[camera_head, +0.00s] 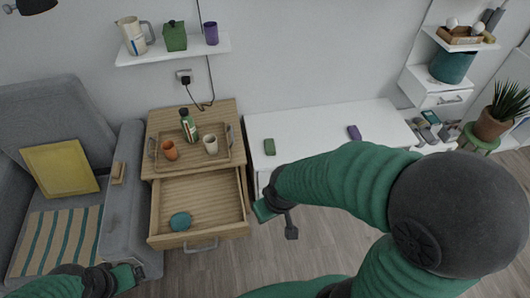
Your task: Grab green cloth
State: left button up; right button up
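A small dark green folded item (270,147), which looks like the green cloth, lies on the left part of the white desk (310,120). My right gripper (277,220) is in front of the desk and below that item in the picture, apart from it. Its two fingers are spread, with nothing seen between them. My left gripper (131,276) is low at the left, beside the grey armchair; its fingers are too small to read. A rounded teal item (180,221) lies in the open drawer (215,205); I cannot tell what it is made of.
A purple item (354,132) lies further right on the desk. A wooden cabinet (190,112) left of the desk holds a tray with cups and a bottle; its open drawer juts forward. The armchair (45,105) stands left. My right arm hides the desk's front right.

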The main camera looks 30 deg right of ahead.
aim_at(269, 144)
jog(key=i+l+z, duration=0.2)
jog(key=i+l, duration=1.4)
